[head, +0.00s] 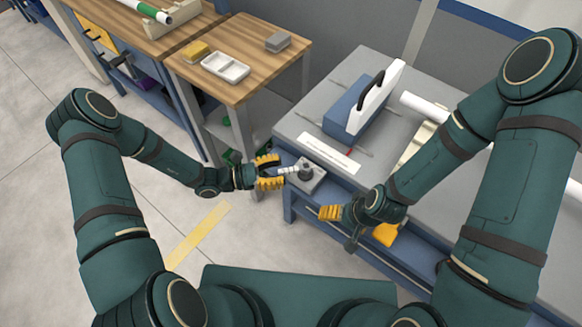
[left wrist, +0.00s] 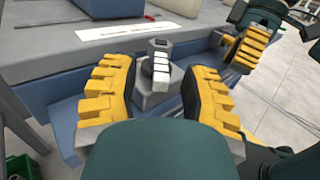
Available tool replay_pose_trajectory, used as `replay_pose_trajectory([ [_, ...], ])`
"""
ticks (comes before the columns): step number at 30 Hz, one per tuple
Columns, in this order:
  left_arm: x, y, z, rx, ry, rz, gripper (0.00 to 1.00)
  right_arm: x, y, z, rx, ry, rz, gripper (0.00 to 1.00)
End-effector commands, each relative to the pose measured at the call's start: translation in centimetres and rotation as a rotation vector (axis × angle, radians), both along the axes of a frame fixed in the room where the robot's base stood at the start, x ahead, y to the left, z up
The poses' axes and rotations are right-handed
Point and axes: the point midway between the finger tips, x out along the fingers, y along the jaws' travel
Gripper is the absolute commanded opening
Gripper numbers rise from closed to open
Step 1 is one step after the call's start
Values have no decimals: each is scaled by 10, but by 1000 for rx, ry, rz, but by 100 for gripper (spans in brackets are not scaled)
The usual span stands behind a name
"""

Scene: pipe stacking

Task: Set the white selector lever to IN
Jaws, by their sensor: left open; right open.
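The white selector lever (head: 288,170) sticks out to the left from a dark pivot on a grey square base (head: 313,185) at the front edge of the grey workbench. In the left wrist view the white-banded lever (left wrist: 161,72) points toward the camera, between the yellow finger pads with a gap on both sides. My left gripper (head: 277,171) is open around the lever's free end, and no grip shows. My right gripper (head: 326,213) is in front of the bench edge, right of and nearer than the lever, with nothing seen in it. IN markings are not readable.
A white label strip (head: 327,152) lies behind the lever base. A blue box with a white, black-handled panel (head: 375,98) stands farther back. A wooden table (head: 235,85) with a white tray (head: 225,67) is at the left.

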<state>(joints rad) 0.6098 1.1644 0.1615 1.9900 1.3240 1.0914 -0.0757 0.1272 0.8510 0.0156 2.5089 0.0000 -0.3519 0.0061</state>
Motion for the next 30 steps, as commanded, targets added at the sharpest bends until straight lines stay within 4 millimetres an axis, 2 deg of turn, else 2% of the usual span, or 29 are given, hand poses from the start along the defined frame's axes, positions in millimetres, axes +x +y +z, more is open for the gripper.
replay_pose_trajectory([
  [1,-3,12,0,2,0,3,45,0,0,0,0,0,0,83],
  [6,-12,43,0,1,-1,3,45,0,0,0,0,0,0,83],
  [12,-20,66,0,-1,0,1,45,0,0,0,0,0,0,83],
  [18,-22,73,0,0,0,-2,45,0,0,0,0,0,0,83],
  [30,-22,72,0,-1,0,-2,45,0,0,0,0,0,0,83],
])
